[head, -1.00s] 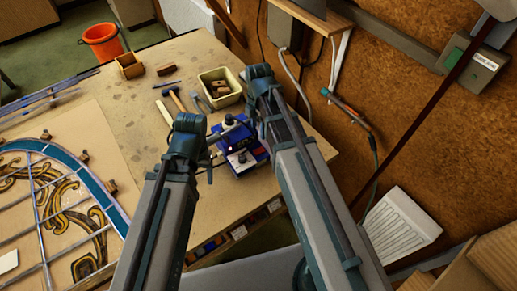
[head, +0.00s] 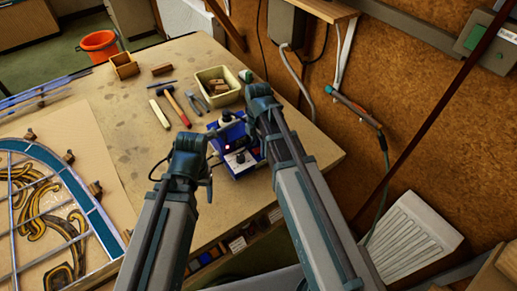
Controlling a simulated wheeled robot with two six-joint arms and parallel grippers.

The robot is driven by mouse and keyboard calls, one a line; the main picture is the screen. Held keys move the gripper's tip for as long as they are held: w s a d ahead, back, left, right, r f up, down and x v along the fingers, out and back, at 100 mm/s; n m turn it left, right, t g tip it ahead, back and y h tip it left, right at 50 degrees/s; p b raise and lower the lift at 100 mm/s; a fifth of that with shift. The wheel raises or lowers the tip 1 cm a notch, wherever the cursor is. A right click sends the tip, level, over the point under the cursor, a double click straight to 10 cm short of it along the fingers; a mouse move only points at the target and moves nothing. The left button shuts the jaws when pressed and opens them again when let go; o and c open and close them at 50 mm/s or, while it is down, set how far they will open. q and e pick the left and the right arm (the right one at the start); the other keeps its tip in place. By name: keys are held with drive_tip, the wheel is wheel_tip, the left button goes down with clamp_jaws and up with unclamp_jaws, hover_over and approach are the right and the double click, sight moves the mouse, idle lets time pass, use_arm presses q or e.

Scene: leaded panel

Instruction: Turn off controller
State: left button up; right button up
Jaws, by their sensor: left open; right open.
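The blue controller (head: 240,163) sits on the workbench (head: 130,130) near its right edge. It has dark knobs on top and a small lit red light on its face. My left gripper (head: 191,152) is just left of the controller, above the bench. My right gripper (head: 259,98) is over the controller's far right corner and hides part of it. Both grippers are open and seem empty. Their fingertips are mostly hidden behind my own wrists, so I cannot tell whether either touches the controller.
A cream bin (head: 232,97) with wood pieces, a hammer (head: 176,100) and pliers (head: 199,103) lie behind the controller. The leaded panel (head: 45,215) covers the left of the bench. A soldering iron (head: 352,106) hangs by the wall at right.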

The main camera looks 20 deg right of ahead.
clamp_jaws()
idle(0.3)
use_arm(q)
drive_tip(key=shift+f, duration=0.15)
use_arm(e)
drive_tip(key=shift+s+a+f+h, duration=0.15)
drive_tip(key=shift+a+h, duration=0.15)
drive_tip(key=shift+h, duration=0.5)
use_arm(q)
drive_tip(key=shift+f+b, duration=0.25)
drive_tip(key=shift+b, duration=0.2)
use_arm(e)
drive_tip(key=shift+a+t+h, duration=0.1)
drive_tip(key=shift+t+h, duration=0.3)
drive_tip(key=shift+h, duration=0.2)
